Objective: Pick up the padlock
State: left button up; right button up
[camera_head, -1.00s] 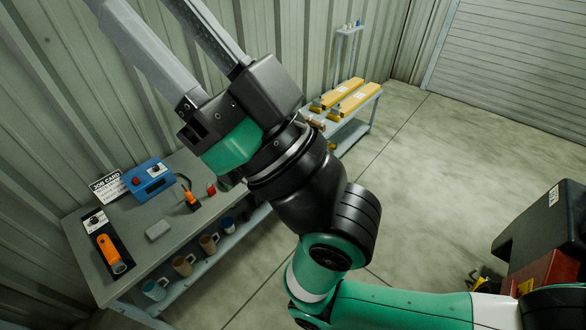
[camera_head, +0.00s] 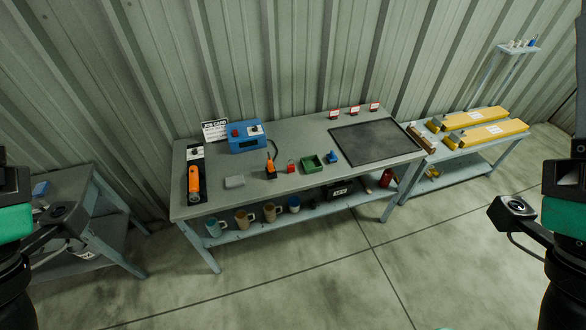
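A small red padlock (camera_head: 291,167) stands on the grey workbench (camera_head: 205,205), in the middle of its top near the front edge. My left arm shows only at the left edge and my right arm only at the right edge, both far from the padlock. The fingers of both grippers are out of view.
Mugs (camera_head: 244,219) stand on the lower shelf. Side tables flank the bench. The floor in front is clear.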

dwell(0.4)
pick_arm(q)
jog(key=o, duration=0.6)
